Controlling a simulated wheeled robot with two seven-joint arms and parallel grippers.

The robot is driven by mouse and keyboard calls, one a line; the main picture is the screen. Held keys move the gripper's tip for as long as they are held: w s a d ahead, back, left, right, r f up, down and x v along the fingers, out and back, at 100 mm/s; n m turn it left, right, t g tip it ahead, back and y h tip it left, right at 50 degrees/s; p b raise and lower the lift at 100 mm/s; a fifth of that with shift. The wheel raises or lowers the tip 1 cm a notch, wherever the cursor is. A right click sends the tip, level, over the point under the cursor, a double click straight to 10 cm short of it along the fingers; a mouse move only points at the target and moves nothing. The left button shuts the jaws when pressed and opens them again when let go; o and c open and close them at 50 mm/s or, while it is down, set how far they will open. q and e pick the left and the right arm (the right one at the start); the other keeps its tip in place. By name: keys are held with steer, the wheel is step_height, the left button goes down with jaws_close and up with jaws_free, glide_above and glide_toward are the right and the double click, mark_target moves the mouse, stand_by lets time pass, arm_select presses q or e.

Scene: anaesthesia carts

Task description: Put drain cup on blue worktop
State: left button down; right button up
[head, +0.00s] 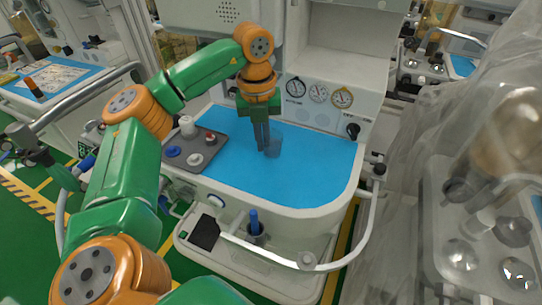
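The drain cup (275,148) looks like a small see-through, bluish cup and is upright over the middle of the blue worktop (310,172). Its base appears at or very near the worktop surface; I cannot tell whether it touches. My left gripper (263,150) points straight down right at the cup, its dark fingers overlapping the cup's left side. The fingers look close together, and I cannot tell whether they grip the cup or stand beside it. My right gripper is not in view.
A grey tray (183,158) with knobs and small parts lies on the worktop's left. Gauges (318,93) line the panel behind. A metal rail (352,253) curves round the front right. A plastic-draped cart (425,150) stands to the right. The worktop's right side is clear.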

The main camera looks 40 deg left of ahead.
mark_target(271, 156)
arm_select(q)
steer(key=f, duration=0.1)
steer(key=d+f, duration=0.1)
steer(key=f, duration=0.1)
steer(key=w+f, duration=0.1)
steer(key=f, duration=0.1)
steer(key=shift+d, duration=0.15)
steer(key=shift+w+f, duration=0.1)
steer(key=shift+f, duration=0.1)
steer(key=shift+f, duration=0.1)
steer(key=c, duration=1.1)
jaws_free()
steer(key=shift+o, duration=0.2)
steer(key=shift+r, duration=0.3)
step_height(271, 156, up, 12)
steer(key=shift+s+a+p, duration=0.25)
steer(key=shift+p, duration=0.15)
